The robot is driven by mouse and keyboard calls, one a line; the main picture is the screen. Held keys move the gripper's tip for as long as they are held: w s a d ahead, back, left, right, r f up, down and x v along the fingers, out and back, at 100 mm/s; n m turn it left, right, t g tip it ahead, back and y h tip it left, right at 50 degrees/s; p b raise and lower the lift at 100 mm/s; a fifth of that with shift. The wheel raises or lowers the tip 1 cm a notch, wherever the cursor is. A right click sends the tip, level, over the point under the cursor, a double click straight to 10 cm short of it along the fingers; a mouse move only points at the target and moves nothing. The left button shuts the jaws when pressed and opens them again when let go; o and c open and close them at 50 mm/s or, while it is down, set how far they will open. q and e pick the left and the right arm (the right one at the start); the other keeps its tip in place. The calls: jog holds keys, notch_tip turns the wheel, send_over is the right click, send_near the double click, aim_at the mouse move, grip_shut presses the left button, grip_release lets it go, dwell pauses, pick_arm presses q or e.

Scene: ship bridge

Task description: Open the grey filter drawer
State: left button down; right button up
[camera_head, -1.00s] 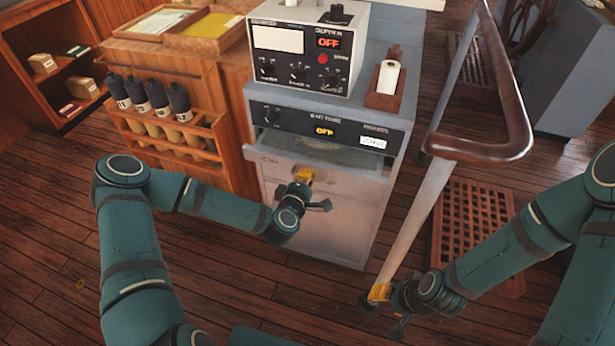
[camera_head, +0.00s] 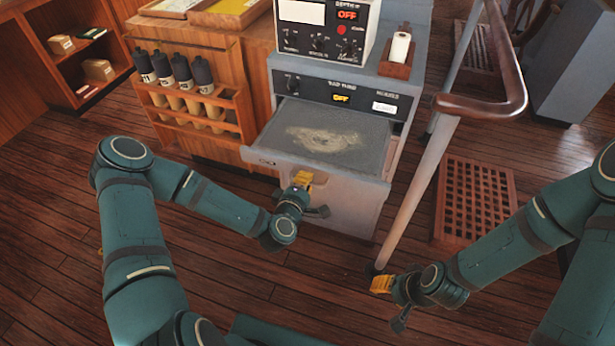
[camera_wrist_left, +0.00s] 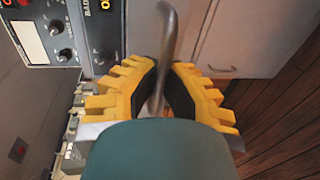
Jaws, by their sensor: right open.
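The grey filter drawer (camera_head: 270,156) stands pulled out of the grey cabinet, with a dusty mesh filter (camera_head: 323,138) in it. My left gripper (camera_head: 302,181) is at the drawer's front edge. In the left wrist view, its yellow fingers (camera_wrist_left: 164,92) are shut on the curved grey drawer handle (camera_wrist_left: 168,40), which runs between the dark pads. The head view does not show the handle clearly, as the gripper covers it. My right gripper (camera_head: 381,284) is open and empty, low beside the foot of the handrail, away from the drawer.
A control panel (camera_head: 343,95) with an OFF display sits above the drawer. A wooden rack of bottles (camera_head: 195,110) stands at the left. A handrail (camera_head: 415,200) rises at the right, near a wooden grating (camera_head: 475,195). The floor before the cabinet is clear.

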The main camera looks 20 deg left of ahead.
pick_arm(q)
jog(key=shift+s, duration=0.3)
jog(key=c, duration=1.1)
grip_release()
jog(key=shift+o, duration=0.2)
jog(key=shift+s, duration=0.1)
jog(key=v, duration=0.7)
jog(key=shift+s, duration=0.25)
